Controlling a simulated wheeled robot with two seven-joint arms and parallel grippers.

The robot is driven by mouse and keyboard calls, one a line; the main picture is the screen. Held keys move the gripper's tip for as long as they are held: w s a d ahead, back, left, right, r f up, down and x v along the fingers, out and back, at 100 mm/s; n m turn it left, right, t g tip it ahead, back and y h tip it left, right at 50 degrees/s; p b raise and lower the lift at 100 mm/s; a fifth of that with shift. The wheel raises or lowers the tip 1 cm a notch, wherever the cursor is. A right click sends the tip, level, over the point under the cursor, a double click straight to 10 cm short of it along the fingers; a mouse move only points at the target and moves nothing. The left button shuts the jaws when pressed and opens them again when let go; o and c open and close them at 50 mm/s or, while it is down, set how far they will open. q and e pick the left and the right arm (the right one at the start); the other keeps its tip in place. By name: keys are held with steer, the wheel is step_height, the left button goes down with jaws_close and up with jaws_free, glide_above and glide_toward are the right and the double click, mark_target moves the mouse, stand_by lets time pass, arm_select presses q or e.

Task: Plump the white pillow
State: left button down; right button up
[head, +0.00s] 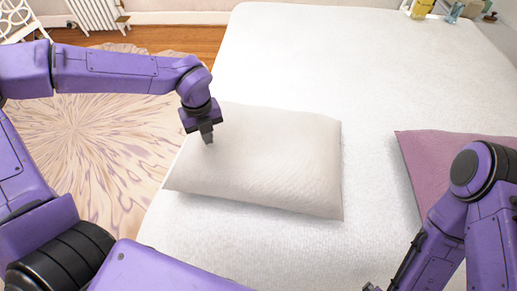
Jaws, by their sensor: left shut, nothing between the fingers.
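The white pillow (270,160) lies flat on the white bed (330,50), near the bed's left edge in the head view. My left gripper (208,139) points down over the pillow's upper left part. Its fingers are shut with nothing between them. The fingertips are at or just above the pillow's surface; I cannot tell whether they touch. My right arm comes in at the lower right, and its gripper fingers are not clearly visible at the bottom edge.
A purple pillow (425,165) lies on the bed at the right, partly behind my right arm. A patterned rug (100,150) covers the floor left of the bed. A white radiator (95,14) and small yellow items (421,8) are at the back. The bed's far part is clear.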

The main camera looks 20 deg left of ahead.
arm_select(q)
steer(key=shift+f+b, duration=0.65)
steer(key=shift+f, duration=0.3)
steer(key=shift+r+p, duration=1.3)
steer(key=shift+r, duration=0.1)
steer(key=shift+s, duration=0.1)
steer(key=shift+f+b, duration=0.3)
steer(key=shift+f, duration=0.05)
steer(key=shift+f+b, duration=0.7)
steer(key=shift+f, duration=0.3)
